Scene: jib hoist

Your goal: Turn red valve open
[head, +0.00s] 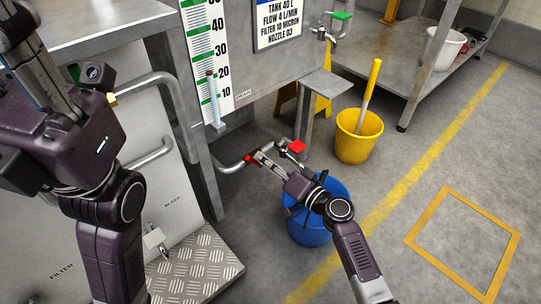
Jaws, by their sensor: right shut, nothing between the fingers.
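The red valve's flat red handle (297,146) sits at the end of a bent metal pipe (232,167) low by the tank stand. A smaller red-brown piece (251,158) is on the same pipe, to the left. My right gripper (264,160) is shut and empty. Its tips are beside the red-brown piece and below left of the red handle. I cannot tell whether they touch the pipe. My left arm fills the left side, and its gripper fingers are not visible.
A blue bucket (309,234) stands under my right arm. A yellow bucket (359,143) with a yellow-handled tool stands behind. A green-handled tap (341,15) is higher up. A metal bench leg (190,120) and a tread-plate step (205,265) are left.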

